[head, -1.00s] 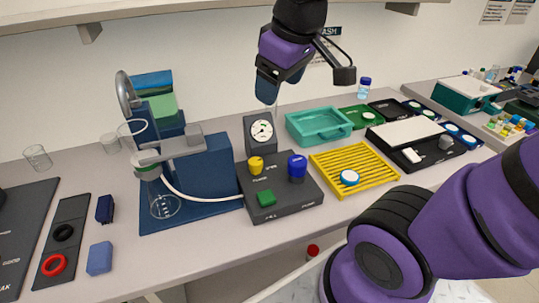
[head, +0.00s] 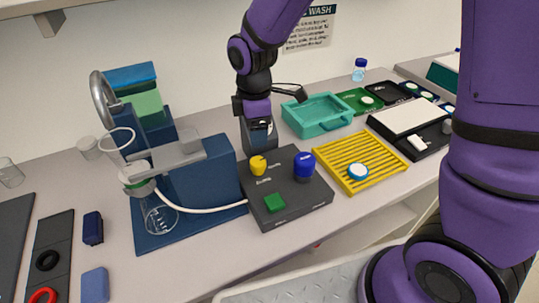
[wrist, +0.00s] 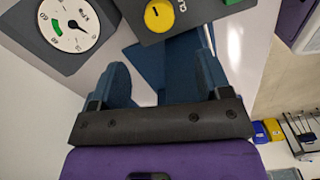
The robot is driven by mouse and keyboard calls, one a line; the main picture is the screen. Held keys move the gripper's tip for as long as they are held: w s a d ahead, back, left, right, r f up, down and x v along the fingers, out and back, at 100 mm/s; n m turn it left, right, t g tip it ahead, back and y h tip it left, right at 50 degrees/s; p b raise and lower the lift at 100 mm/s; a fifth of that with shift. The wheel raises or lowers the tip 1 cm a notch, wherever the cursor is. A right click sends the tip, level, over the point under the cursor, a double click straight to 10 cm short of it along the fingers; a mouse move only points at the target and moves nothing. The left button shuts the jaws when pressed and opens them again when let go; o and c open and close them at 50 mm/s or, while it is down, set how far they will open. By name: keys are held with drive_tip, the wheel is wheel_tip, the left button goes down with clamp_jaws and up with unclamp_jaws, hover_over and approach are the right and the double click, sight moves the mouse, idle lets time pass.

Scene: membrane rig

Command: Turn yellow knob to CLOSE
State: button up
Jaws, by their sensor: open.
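The yellow knob (head: 257,165) stands on the dark control box (head: 303,198), near its back left corner. In the wrist view the knob (wrist: 158,15) shows at the top edge, with part of a white CLOSE label beside it. My gripper (head: 258,137) is just behind the knob in the head view, pointing down and hiding the gauge dial. In the wrist view my gripper's (wrist: 163,75) two fingers are spread apart with nothing between them. The knob lies beyond the fingertips, apart from them.
A blue knob (head: 304,165) and a green button (head: 274,203) share the box. The gauge (wrist: 68,24) is close by in the wrist view. A blue stand with a flask (head: 160,217) is left; a yellow rack (head: 385,171) and teal tray (head: 317,128) are right.

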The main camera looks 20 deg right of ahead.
sight(258, 161)
wheel_tip(258, 161, down, 11)
drive_tip(key=shift+f, duration=0.15)
idle(0.5)
drive_tip(key=c, duration=0.9)
